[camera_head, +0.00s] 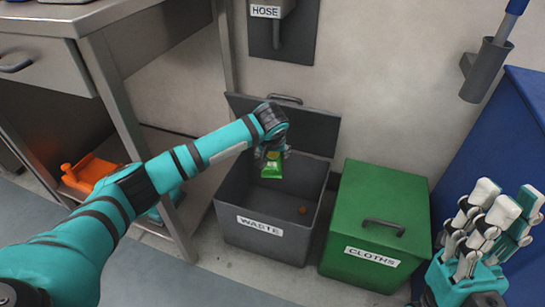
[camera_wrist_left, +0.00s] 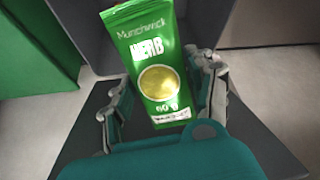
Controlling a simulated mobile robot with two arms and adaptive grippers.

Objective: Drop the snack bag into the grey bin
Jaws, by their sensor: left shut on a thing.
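The green snack bag (camera_head: 272,169), marked "HERB", is held by my left gripper (camera_head: 272,154) over the open grey bin (camera_head: 290,248) labelled WASTE. In the left wrist view the bag (camera_wrist_left: 150,47) sits between the pale fingers of my left gripper (camera_wrist_left: 163,97), its printed face towards the camera. The bin's lid (camera_head: 315,128) is raised at the back against the wall. My right gripper (camera_head: 498,212) is at the lower right, fingers up, apart from the bins, open and empty.
A steel table (camera_head: 110,75) stands at the left, with an orange object (camera_head: 90,172) beneath. A blue cabinet (camera_head: 505,130) is at the right.

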